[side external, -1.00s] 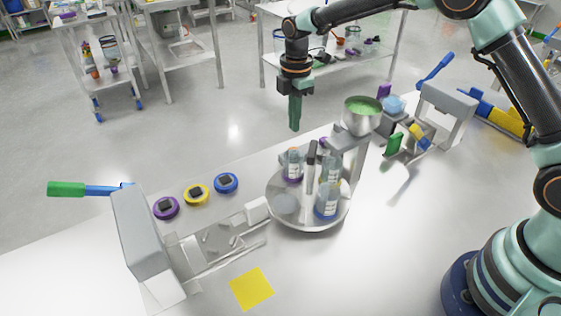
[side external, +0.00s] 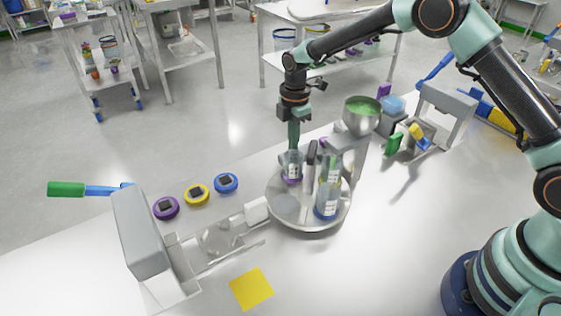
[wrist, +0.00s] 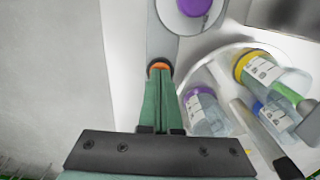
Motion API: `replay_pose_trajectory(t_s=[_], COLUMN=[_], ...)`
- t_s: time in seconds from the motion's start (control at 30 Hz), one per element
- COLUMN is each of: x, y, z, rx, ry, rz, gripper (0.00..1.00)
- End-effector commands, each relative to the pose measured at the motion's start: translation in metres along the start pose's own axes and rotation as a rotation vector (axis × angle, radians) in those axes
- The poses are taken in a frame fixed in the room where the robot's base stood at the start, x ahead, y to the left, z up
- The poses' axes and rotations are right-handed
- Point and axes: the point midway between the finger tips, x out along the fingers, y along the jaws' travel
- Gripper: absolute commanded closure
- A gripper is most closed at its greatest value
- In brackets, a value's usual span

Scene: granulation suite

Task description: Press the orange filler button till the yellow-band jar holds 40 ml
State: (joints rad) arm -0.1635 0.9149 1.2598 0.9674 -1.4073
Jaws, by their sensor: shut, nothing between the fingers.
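My gripper (side external: 294,149) is shut and empty, pointing down at the far side of the turntable. In the wrist view its green fingers (wrist: 160,88) end at the orange button (wrist: 159,66), which shows just beyond the tips; I cannot tell whether they touch. The side view hides the button. The yellow-band jar (wrist: 262,69) lies right of the fingers in the wrist view, on the round turntable (side external: 285,208). Something green shows by its lower end; I cannot read its level. The purple-band jar (wrist: 204,110) and blue-band jar (wrist: 272,118) stand beside it.
A bowl of green material (side external: 363,114) stands above the turntable's right side. Purple (side external: 166,208), yellow (side external: 196,195) and blue (side external: 226,182) round pieces lie at left. A grey lever device (side external: 140,240) and a yellow square (side external: 251,289) are nearer.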

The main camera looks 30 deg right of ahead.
Motion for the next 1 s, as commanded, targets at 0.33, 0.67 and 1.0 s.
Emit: replay_pose_trajectory(t_s=[0.33,0.67,1.0], x=[0.015,-0.023,-0.1], y=[-0.003,0.001,0.003], z=[0.001,0.0,-0.001], rx=[0.0,0.0,0.0], ry=[-0.001,0.001,0.002], rz=[-0.005,0.007,0.014], gripper=[1.0,1.0,1.0])
